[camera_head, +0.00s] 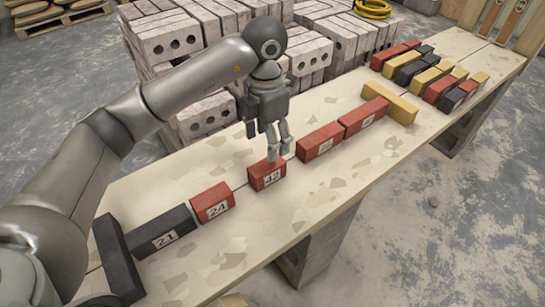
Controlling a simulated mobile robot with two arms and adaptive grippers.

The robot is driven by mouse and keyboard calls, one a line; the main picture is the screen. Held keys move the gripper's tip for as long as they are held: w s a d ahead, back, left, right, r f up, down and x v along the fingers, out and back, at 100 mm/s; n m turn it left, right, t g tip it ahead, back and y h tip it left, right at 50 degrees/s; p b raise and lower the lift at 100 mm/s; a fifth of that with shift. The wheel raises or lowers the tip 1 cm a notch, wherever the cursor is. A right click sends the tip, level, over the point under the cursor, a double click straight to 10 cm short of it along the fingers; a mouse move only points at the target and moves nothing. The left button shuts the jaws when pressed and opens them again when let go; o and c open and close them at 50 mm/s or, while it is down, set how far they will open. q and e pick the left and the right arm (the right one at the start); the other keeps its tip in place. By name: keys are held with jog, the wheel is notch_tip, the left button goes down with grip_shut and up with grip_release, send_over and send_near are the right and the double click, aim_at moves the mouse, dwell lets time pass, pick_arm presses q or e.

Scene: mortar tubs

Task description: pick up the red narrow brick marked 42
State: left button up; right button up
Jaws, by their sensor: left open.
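The red narrow brick marked 42 (268,178) stands on the wooden bench, in the middle of a row of bricks. Its number faces me. My left gripper (279,157) points down right above and behind the brick, with its fingertips at or near the top. The fingers are open. I cannot tell whether they straddle the brick, since the far side is hidden. My right gripper is not in view.
A red brick marked 24 (213,203) and a dark brick marked 21 (162,234) lie to the left. Two red bricks (320,143) lie to the right, with a yellow brick (390,101) and a coloured group beyond. The bench (330,205) is clear in front. Grey blocks (165,45) stand behind.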

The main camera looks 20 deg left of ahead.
aim_at(267, 164)
pick_arm(q)
jog(key=f, duration=0.4)
jog(key=shift+s, duration=0.25)
jog(key=shift+w+f+b, duration=0.1)
jog(key=shift+f+b, duration=0.2)
jog(key=shift+f, duration=0.3)
notch_tip(267, 164, down, 4)
jog(key=shift+w+f, duration=0.1)
jog(key=shift+f, duration=0.1)
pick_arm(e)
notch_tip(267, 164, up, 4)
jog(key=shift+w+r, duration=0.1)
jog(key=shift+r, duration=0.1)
pick_arm(q)
jog(key=c, duration=1.4)
jog(key=shift+r, duration=0.1)
